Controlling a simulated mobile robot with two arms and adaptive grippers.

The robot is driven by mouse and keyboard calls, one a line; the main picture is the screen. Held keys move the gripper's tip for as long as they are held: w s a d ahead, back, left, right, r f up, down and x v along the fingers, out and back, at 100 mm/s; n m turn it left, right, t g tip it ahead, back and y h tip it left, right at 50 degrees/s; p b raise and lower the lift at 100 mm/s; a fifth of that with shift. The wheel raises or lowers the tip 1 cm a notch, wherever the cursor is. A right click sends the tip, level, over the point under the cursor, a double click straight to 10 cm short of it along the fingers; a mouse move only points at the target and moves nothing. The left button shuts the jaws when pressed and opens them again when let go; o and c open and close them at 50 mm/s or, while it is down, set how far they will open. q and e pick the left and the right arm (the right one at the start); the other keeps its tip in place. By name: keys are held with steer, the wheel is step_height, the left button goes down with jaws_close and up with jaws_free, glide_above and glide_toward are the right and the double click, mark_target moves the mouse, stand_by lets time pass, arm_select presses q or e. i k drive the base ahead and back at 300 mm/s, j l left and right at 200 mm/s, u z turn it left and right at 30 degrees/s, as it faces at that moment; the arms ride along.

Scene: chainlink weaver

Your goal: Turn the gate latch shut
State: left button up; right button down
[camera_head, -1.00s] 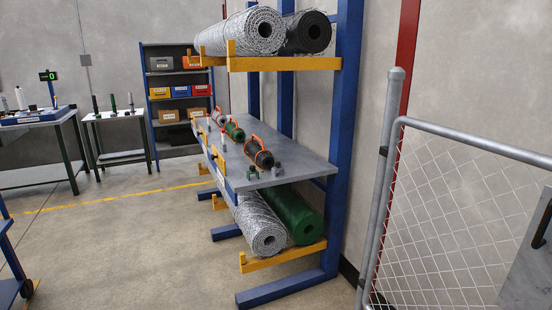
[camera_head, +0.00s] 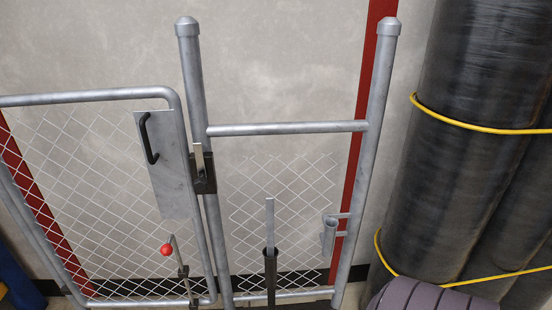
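The gate latch (camera_head: 200,160) is a small light metal bar on a dark block, fixed to the grey post beside the gate's edge. The bar stands roughly upright; I cannot tell whether it catches the gate. The mesh gate (camera_head: 90,200) lies left of the post, with its tube frame close to the post. A grey plate (camera_head: 170,185) on the gate carries a black handle (camera_head: 147,138). A bent rod with a red knob (camera_head: 166,249) shows low on the gate. Neither of my grippers is in view.
A fixed mesh panel (camera_head: 280,190) stands right of the post. A flat bar in a dark upright holder (camera_head: 270,265) stands in front of it. Large dark rolls with yellow straps (camera_head: 470,150) fill the right side. A ribbed dark roll-like object (camera_head: 430,297) shows at the bottom right.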

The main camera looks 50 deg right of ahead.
mark_target(201, 185)
steer(key=z, duration=1.05)
